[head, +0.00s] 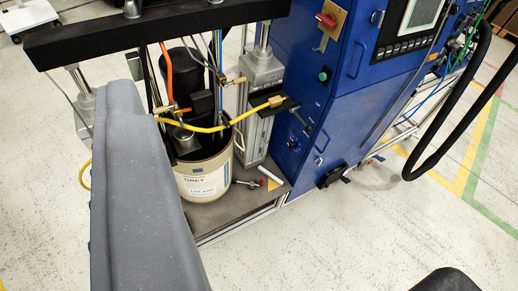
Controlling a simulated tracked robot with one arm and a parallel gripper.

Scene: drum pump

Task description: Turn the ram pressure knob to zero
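The blue control cabinet (345,105) stands at the upper middle. A small dark round knob (292,145) with pale marks sits low on its left part. I cannot read any label, so I cannot tell whether it is the ram pressure knob or where it points. A small pale round part (318,161) sits to its right. A red rotary switch (327,20) on a yellow plate and a green button (323,75) sit higher up. I make out no gripper fingers, and nothing of mine is seen touching the cabinet.
A large grey body (135,200), seemingly mine, covers the left foreground. A dark rounded shape (446,281) shows at the bottom edge. A labelled drum (203,180) stands on the pump base, with hoses above it. A black cable (455,130) loops at right. Front floor is clear.

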